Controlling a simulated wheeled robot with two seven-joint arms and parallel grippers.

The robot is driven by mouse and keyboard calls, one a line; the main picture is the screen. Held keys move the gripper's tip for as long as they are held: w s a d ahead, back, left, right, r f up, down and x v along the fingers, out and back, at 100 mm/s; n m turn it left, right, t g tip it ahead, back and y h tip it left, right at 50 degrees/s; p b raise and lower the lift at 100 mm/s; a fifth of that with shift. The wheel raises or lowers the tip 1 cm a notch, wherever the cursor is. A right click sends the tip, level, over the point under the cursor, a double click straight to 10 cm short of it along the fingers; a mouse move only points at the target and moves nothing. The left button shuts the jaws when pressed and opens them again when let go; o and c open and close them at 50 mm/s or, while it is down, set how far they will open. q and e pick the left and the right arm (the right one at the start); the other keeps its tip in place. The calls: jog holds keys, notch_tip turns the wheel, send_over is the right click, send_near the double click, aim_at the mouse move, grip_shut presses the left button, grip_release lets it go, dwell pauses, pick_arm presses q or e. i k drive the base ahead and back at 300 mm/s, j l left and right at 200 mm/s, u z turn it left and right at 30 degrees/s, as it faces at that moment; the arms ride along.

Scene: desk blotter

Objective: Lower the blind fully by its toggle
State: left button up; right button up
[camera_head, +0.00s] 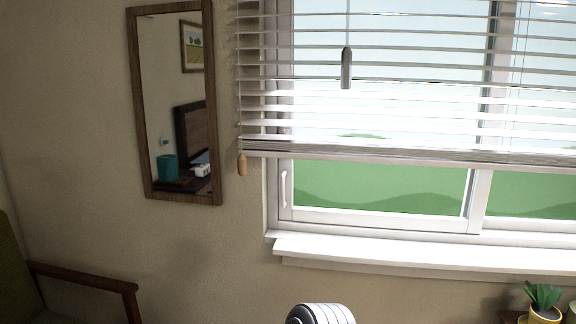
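The white slatted blind (400,98) hangs over the upper part of the window. Its slats are tilted open, and its bottom rail (400,154) sits well above the sill, leaving the lower panes uncovered. A small grey toggle (346,68) hangs upright in front of the slats, left of the window's middle. A wooden tassel (242,165) hangs on a cord at the blind's left end, just below the rail. I cannot tell from this view which of the two works the blind. Neither of my grippers is in view.
A white sill (400,258) juts out below the window. A wood-framed mirror (135,110) hangs on the wall to the left. A chair (85,277) stands at lower left, and a plant in a yellow pot (541,315) at lower right. The wall below the mirror is clear.

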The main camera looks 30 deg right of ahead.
aim_at(242, 170)
jog(key=z, duration=1.35)
jog(key=i+j, duration=0.15)
jog(key=i, duration=0.25)
jog(key=i+j, duration=0.1)
jog(key=i, duration=0.3)
